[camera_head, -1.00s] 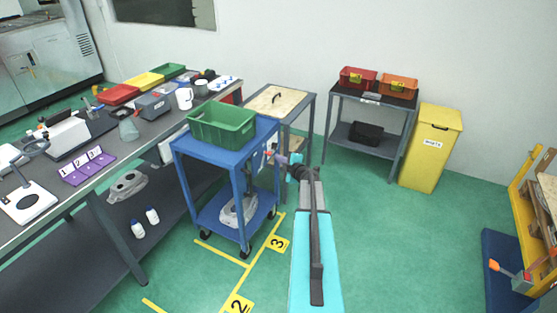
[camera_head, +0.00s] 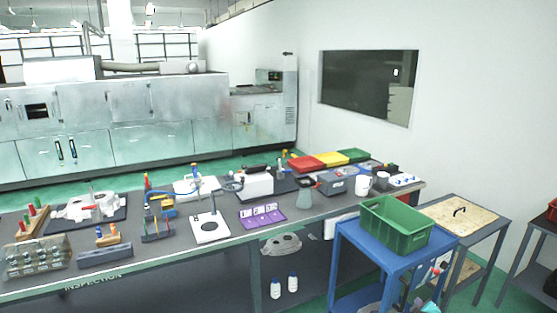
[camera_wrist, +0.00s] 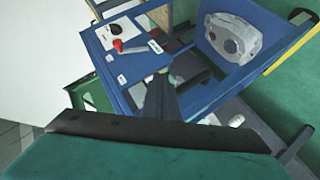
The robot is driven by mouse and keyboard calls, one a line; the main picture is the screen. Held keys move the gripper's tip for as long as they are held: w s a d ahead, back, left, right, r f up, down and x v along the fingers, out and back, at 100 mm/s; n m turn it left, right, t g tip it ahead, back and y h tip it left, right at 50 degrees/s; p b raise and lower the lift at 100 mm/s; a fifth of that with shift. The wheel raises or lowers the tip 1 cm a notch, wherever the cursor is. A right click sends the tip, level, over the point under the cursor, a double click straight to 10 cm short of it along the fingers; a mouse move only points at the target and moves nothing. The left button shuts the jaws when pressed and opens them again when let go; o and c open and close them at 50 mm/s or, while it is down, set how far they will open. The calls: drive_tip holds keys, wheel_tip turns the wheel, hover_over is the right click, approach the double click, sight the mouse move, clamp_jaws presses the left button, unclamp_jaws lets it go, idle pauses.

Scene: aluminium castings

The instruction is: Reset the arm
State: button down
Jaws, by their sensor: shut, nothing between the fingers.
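My gripper (camera_wrist: 160,88) shows as a dark shape in the middle of the wrist view. It is shut with nothing between the fingers. It points towards the blue trolley, and I cannot tell the gap between them. In the head view only a small part of my arm shows at the bottom right edge, beside the blue trolley (camera_head: 372,250). A green crate (camera_head: 398,226) stands on the trolley's top. A grey casting (camera_wrist: 232,38) lies on a blue surface in the wrist view.
A wooden-topped table (camera_head: 462,215) stands right of the trolley. Two white bottles (camera_head: 275,288) and a casting (camera_head: 281,244) sit under the bench.

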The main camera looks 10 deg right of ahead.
drive_tip(key=s+a+f+m+g+y, duration=0.1)
drive_tip(key=s+a+f+m+g, duration=0.15)
drive_tip(key=s+a+f, duration=0.5)
drive_tip(key=s+a+f+m+g+y+b, duration=0.1)
drive_tip(key=s+a+f+g, duration=0.3)
drive_tip(key=a, duration=0.6)
drive_tip(key=s+a+f+m+g+y, duration=0.1)
drive_tip(key=s+a+f+g, duration=0.1)
drive_tip(key=s+a+f, duration=0.55)
drive_tip(key=s+a+f+g+y, duration=0.2)
drive_tip(key=s+a+g, duration=0.6)
drive_tip(key=s+a, duration=1.5)
drive_tip(key=shift+s+a+m+g+y+b, duration=0.2)
drive_tip(key=shift+a+m+g+y+b, duration=0.2)
drive_tip(key=shift+y, duration=0.6)
drive_tip(key=shift+d, duration=0.1)
